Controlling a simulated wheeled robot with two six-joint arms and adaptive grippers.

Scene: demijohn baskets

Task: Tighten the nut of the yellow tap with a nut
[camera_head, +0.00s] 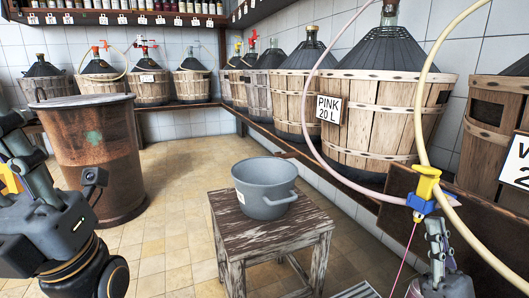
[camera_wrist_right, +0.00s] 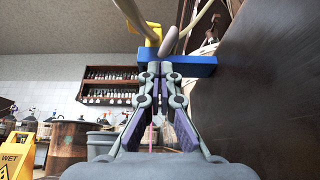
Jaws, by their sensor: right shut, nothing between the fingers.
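The yellow tap (camera_head: 427,182) is at the right in the head view, with a blue bar-like part (camera_head: 420,205) across its lower end. Hoses run to it, and a thin pink line hangs below. In the right wrist view the yellow tap (camera_wrist_right: 151,35) shows behind the blue part (camera_wrist_right: 199,66). My right gripper (camera_head: 436,222) is just below the tap, pointing up. Its fingers (camera_wrist_right: 160,70) are shut and empty, with their tips at the blue part; I cannot tell if they touch. My left gripper (camera_head: 28,165) is at the left edge, its fingertips unclear.
A grey pot (camera_head: 264,187) stands on a wooden stool (camera_head: 270,235) in the middle. A rusty barrel (camera_head: 90,150) is at the left. Basketed demijohns, one with a PINK 20 L sign (camera_head: 328,109), line the walls. A yellow WET sign (camera_wrist_right: 14,158) stands at lower left in the wrist view.

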